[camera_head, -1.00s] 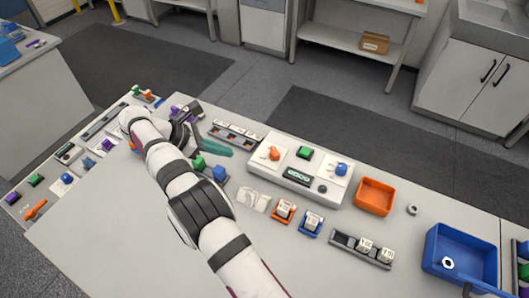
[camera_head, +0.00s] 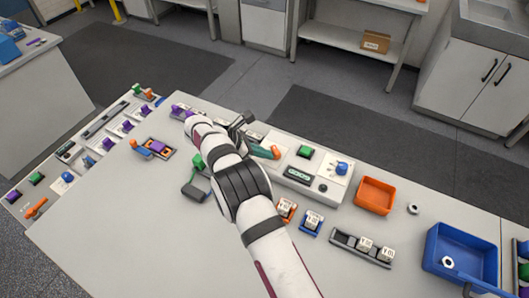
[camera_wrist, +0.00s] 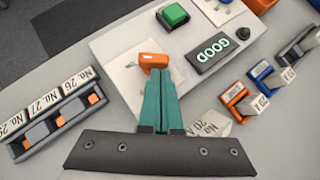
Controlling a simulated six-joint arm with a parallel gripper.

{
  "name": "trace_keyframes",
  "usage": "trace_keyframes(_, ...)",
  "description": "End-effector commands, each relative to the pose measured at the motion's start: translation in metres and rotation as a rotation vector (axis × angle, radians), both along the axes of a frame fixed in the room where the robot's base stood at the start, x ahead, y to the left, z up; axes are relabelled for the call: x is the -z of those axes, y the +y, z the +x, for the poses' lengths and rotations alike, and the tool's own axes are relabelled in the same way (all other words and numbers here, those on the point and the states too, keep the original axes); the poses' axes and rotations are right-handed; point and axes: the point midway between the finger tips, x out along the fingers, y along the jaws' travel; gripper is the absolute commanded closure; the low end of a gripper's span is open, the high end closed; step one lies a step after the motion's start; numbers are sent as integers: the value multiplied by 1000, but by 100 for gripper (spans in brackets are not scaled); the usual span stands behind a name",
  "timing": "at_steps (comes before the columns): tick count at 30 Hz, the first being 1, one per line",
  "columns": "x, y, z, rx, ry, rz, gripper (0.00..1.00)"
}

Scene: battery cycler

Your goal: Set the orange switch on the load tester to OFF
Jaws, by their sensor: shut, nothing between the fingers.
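The load tester (camera_head: 316,158) is a white box at the middle of the bench, with an orange switch, a green button (camera_head: 305,151), a blue knob (camera_head: 341,168) and a dark display, which reads GOOD in the wrist view (camera_wrist: 209,56). The orange switch (camera_head: 275,152) is at its left end and also shows in the wrist view (camera_wrist: 153,60). My gripper (camera_head: 268,152) is shut and empty, its teal fingertips right at the orange switch. In the wrist view the fingertips (camera_wrist: 158,76) overlap the switch's lower edge; I cannot tell whether they touch it. The switch's markings are unreadable.
An orange tray (camera_head: 375,196) and a blue bin (camera_head: 461,256) stand to the right. A rack with numbered labels (camera_wrist: 55,115) lies left of the tester. Small orange and blue holders (camera_head: 312,222) sit in front. My arm hides part of the bench.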

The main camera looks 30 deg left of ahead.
Motion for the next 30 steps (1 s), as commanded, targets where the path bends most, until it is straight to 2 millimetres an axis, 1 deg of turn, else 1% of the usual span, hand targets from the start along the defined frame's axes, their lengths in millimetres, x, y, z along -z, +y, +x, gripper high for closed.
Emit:
trace_keyframes(10,0,0,0,-8,0,0,100)
trace_keyframes(30,-1,-5,-2,-137,0,0,100)
